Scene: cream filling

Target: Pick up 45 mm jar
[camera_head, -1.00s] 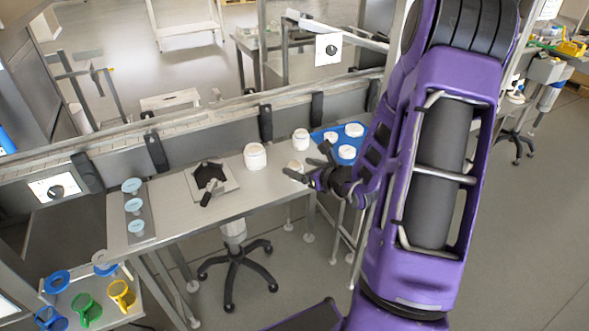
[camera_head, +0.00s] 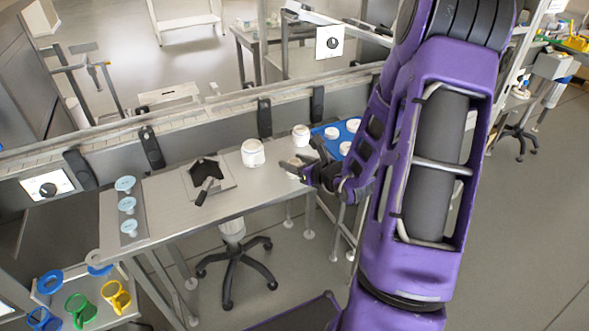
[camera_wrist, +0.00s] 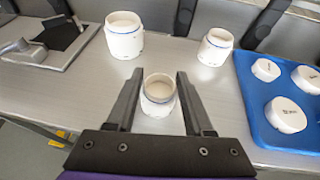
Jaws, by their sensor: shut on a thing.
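A small white jar (camera_wrist: 159,104), open at the top with a blue ring near its rim, stands upright between the two fingers of my gripper (camera_wrist: 160,76) in the wrist view. It is the smallest of three jars and looks to be the 45 mm jar. My gripper is shut on it, with a finger on its left and right sides. In the head view my gripper (camera_head: 303,170) is low over the right end of the metal table, and the jar there is mostly hidden by the fingers. I cannot tell whether the jar still touches the table.
A larger white jar (camera_wrist: 124,38) stands behind left, and a middle-sized one (camera_wrist: 215,48) behind right. A blue tray (camera_wrist: 258,102) with white lids lies to the right. A black tool on a plate (camera_head: 210,177) and a strip of pale blue discs (camera_head: 129,210) are further left.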

